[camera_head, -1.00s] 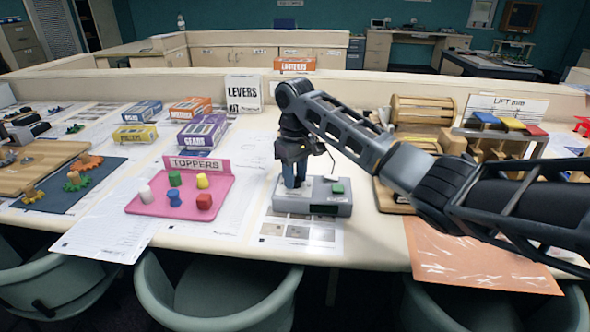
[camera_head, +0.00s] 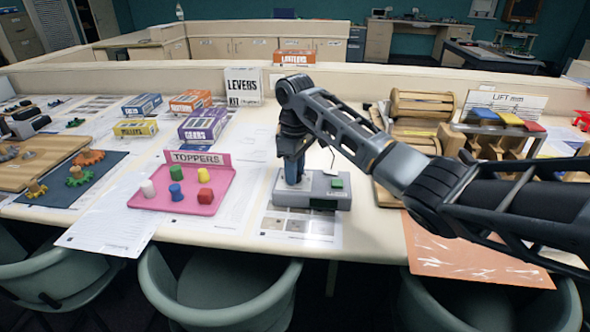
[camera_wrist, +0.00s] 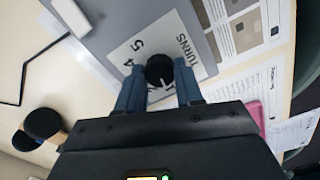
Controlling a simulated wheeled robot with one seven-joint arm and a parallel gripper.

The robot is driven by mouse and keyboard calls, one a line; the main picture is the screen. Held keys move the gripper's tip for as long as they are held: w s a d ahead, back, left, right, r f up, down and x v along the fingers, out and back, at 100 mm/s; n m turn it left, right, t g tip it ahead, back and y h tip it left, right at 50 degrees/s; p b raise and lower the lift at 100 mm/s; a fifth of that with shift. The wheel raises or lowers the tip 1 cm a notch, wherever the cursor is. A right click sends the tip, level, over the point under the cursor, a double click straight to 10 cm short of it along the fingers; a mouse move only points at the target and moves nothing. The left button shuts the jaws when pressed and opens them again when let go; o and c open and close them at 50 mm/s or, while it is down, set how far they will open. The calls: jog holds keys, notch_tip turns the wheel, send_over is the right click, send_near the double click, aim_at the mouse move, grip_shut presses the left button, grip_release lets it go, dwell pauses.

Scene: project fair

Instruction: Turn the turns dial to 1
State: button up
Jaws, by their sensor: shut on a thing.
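The grey box (camera_head: 311,199) stands on the table in the head view, with a green button on its top right and a dark window in its front. In the wrist view the turns dial is a black round knob (camera_wrist: 159,69) with a white pointer mark, on a white plate (camera_wrist: 137,51) lettered TURNS. The digits 4 and 5 show; the other marks are mostly hidden by my gripper. My gripper (camera_wrist: 160,84) points down over the box's left part, its blue fingers shut on the knob's sides. It also shows in the head view (camera_head: 293,176).
A pink TOPPERS tray (camera_head: 222,196) with coloured pegs is left of the box. Wooden lift models (camera_head: 421,104) stand to the right, behind my arm. Printed sheets lie around; chairs line the front edge.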

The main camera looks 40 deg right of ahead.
jog(key=o, duration=1)
jog(key=shift+o, duration=0.2)
jog(key=shift+r, duration=0.1)
notch_tip(320, 180, up, 8)
jog(key=shift+f, duration=0.2)
